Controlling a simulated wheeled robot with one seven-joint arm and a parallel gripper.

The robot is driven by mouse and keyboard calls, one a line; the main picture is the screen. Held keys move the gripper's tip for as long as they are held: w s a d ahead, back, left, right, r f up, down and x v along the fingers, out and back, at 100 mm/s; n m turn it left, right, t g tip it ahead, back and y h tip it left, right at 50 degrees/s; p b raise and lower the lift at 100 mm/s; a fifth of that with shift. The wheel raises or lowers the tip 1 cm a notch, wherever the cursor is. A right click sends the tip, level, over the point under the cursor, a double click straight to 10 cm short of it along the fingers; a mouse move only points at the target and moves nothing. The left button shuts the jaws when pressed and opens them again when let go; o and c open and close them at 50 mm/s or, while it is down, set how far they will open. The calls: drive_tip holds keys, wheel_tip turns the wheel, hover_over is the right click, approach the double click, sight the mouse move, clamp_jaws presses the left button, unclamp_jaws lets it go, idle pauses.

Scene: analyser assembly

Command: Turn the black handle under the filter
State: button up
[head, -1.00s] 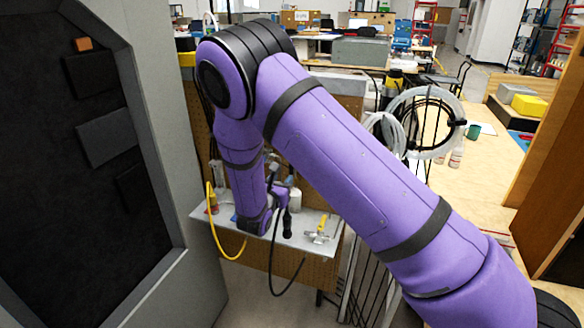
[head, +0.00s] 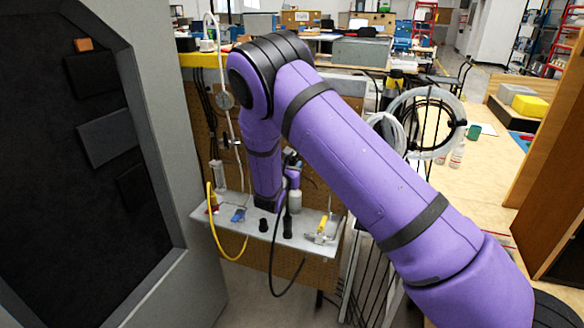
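A shelf (head: 262,243) on the pegboard carries small fittings, partly behind my purple arm. A pale grey cylinder (head: 295,201), perhaps the filter, stands just right of my wrist. Below it are upright black pieces, one (head: 287,227) with a black cable or hose and one (head: 263,226) further left; I cannot tell which is the black handle. A valve with a yellow handle (head: 321,226) lies at the right, and a blue-handled part (head: 238,214) at the left. My wrist is down close to the shelf. My gripper's fingers are hidden or too small to make out.
A grey cabinet (head: 190,290) with a dark panel fills the left. A yellow hose (head: 212,222) and a black hose (head: 300,272) loop off the shelf. Coiled tubing (head: 440,125) hangs at the right, near a wooden bench (head: 490,185). Floor shows below the shelf.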

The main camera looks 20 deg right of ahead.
clamp_jaws()
drive_tip(key=shift+m, duration=0.4)
drive_tip(key=r+m, duration=0.1)
drive_tip(key=m, duration=0.4)
drive_tip(key=w+a+r+m, duration=0.1)
drive_tip(key=m, duration=0.5)
drive_tip(key=a+m, duration=0.1)
drive_tip(key=m, duration=0.5)
drive_tip(key=shift+w+a+r, duration=0.15)
drive_tip(key=shift+w+r, duration=0.2)
drive_tip(key=shift+r, duration=0.05)
drive_tip(key=shift+o, duration=0.9)
unclamp_jaws()
